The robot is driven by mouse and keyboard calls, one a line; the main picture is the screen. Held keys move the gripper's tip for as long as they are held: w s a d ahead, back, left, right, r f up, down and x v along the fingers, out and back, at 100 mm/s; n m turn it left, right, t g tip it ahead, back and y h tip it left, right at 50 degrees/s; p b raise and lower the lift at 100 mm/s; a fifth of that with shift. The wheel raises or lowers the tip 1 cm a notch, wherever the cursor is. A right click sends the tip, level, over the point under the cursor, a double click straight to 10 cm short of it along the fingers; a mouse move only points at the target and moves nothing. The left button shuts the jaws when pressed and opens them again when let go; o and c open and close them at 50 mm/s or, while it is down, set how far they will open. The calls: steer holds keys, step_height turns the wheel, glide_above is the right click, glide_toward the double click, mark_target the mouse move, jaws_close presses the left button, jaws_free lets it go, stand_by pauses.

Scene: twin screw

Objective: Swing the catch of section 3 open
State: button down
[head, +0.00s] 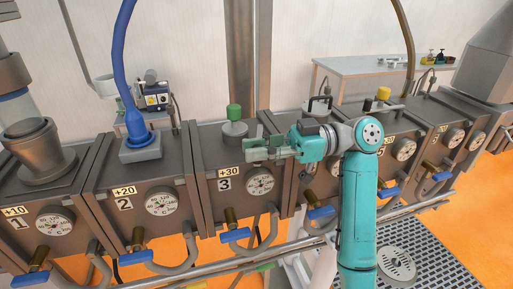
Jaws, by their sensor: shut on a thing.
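Section 3 (228,196) is a dark grey barrel block in the row, with a "3" and a "+30" label and a round dial on its front. A green-capped plug (235,113) stands upright on its top. My gripper (257,152) reaches in from the right, roughly level, over the front top edge of section 3. Its jaws are closed at the catch of section 3, which is mostly hidden between the fingers. How far the catch is swung cannot be told.
Section 2 (135,215), with a blue hose fitting (140,146) on top, is to the left. Blue-levered valves (235,236) and pipes run below. A table (365,68) stands behind.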

steer(key=c, duration=1)
jaws_free()
steer(key=shift+d, duration=0.1)
steer(key=shift+d, duration=0.1)
steer(key=d, duration=0.4)
steer(key=w+d, duration=0.1)
steer(key=d, duration=0.6)
steer(key=shift+w+d, duration=0.35)
steer(key=shift+s, duration=0.1)
